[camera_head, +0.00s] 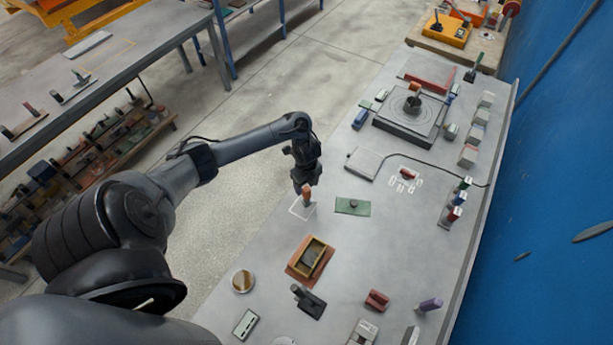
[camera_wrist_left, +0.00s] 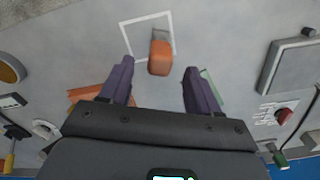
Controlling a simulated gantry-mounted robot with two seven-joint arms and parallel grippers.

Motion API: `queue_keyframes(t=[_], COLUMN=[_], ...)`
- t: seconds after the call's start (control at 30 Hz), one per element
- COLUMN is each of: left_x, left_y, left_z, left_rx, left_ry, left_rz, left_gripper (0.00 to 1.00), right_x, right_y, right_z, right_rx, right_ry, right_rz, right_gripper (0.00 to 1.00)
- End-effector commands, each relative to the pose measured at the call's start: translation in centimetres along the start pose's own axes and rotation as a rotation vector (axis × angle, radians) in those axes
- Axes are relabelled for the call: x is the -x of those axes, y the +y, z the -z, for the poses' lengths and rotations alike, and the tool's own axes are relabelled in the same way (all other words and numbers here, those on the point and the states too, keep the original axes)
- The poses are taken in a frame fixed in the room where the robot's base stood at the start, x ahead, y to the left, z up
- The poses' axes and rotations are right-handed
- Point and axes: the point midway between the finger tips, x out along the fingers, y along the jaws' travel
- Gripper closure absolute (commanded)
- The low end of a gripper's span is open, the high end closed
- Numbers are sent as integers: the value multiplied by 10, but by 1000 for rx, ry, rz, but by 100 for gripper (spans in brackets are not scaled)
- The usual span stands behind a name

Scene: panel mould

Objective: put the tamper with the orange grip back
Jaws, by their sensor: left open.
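The tamper with the orange grip (camera_head: 307,193) stands upright at the table's left edge, over a white square outline (camera_head: 296,212). In the left wrist view its orange grip (camera_wrist_left: 159,58) points toward the camera, and its grey foot lies inside the outline (camera_wrist_left: 122,30), toward the right side. My left gripper (camera_head: 305,183) is directly above the tamper. Its dark fingers (camera_wrist_left: 159,72) are open, one on each side of the grip with a clear gap, not touching it. My right gripper is not in view.
A green plate (camera_head: 352,206) lies just right of the tamper. A wooden-framed mould (camera_head: 311,257) sits nearer the front. A grey flat box (camera_head: 364,162) with a cable and a round-topped machine (camera_head: 410,118) stand farther back.

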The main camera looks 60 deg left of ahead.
Motion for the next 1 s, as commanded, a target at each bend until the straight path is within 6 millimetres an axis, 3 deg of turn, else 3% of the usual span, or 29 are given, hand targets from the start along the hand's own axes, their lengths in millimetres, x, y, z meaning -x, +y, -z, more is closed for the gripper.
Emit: queue_keyframes(t=[0.03,0.2,0.37,0.47,0.57,0.6,0.7,0.77,0.87,1.0], left_x=[14,36,40,28,15,13,24,39,71,110], left_y=[-1,-1,-1,-2,-2,2,16,28,55,98], left_z=[-1,-1,11,44,104,132,198,226,250,250], left_rx=[-4,-2,-7,-14,7,34,174,298,547,889], left_ry=[-4,-3,3,17,51,70,128,163,206,235], left_rz=[3,2,17,72,178,228,342,389,416,366], left_gripper=[38,38,38,38,38,38,38,38,38,38], right_x=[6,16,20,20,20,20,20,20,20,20], right_y=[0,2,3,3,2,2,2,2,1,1], right_z=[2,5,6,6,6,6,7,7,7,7], right_rx=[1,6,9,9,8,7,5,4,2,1], right_ry=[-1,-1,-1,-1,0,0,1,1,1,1], right_rz=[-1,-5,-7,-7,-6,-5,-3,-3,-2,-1], right_gripper=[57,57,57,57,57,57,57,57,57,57])
